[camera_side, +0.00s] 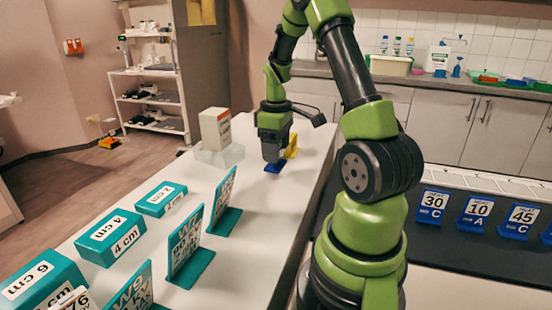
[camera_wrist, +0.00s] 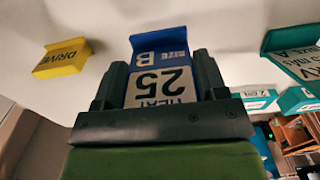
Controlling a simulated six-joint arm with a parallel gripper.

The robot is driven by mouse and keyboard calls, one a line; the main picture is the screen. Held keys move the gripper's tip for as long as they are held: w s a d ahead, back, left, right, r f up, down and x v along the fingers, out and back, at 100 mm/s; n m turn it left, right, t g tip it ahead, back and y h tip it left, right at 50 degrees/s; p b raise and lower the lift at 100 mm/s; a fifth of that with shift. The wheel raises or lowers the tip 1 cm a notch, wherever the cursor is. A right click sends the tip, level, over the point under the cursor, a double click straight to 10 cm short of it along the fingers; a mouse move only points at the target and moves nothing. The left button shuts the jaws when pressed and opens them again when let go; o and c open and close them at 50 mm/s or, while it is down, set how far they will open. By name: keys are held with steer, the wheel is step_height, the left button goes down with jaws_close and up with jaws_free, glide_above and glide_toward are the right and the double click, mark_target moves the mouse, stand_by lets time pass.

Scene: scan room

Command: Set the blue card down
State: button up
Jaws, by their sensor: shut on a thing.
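My gripper (camera_side: 271,153) is shut on the blue card, whose blue foot (camera_side: 273,169) shows just under the fingers, at or very close to the white table top. I cannot tell whether it touches. In the wrist view the blue card (camera_wrist: 160,84) sits between the two fingers of my gripper (camera_wrist: 163,74). Its printing, "HEAT 25" and "SIZE B", appears upside down. In the side view the fingers hide most of the card's face.
A yellow card (camera_side: 292,146) stands close behind my gripper; it reads "DRIVE" in the wrist view (camera_wrist: 62,58). A white box (camera_side: 215,130) stands to the left. Teal cards (camera_side: 188,247) and teal blocks (camera_side: 111,236) fill the near table. Blue cards (camera_side: 477,214) stand on the dark counter.

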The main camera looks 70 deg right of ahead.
steer(key=shift+f, duration=1.4)
steer(key=shift+f, duration=0.15)
steer(key=o, duration=1)
steer(key=shift+c, duration=0.2)
